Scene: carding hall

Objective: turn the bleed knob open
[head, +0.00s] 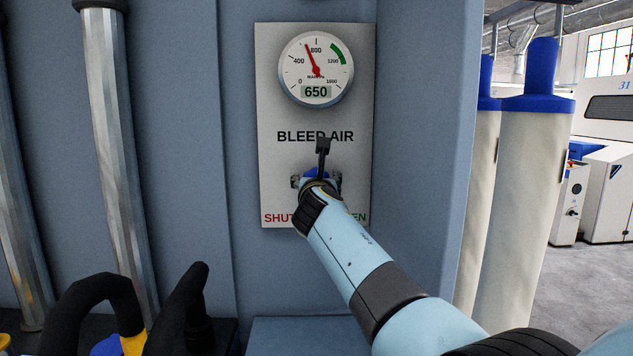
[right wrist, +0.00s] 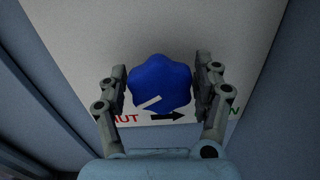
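The bleed knob (right wrist: 160,84) is a blue, lobed knob on a pale panel (head: 275,190) marked BLEED AIR. Its white pointer mark slants toward the lower left, to the SHUT side, in the right wrist view. A black arrow below points right, toward OPEN. My right gripper (right wrist: 160,88) straddles the knob, one finger on each side, and its pads appear to bear on the knob's edges. In the head view my right gripper (head: 317,182) and arm hide most of the knob and part of the lettering. My left gripper is not in view.
A round gauge (head: 316,68) above the knob reads 650, its red needle left of the green band. Metal pipes (head: 108,130) stand at the left. White filter bags with blue tops (head: 541,76) hang at the right, with open floor beyond.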

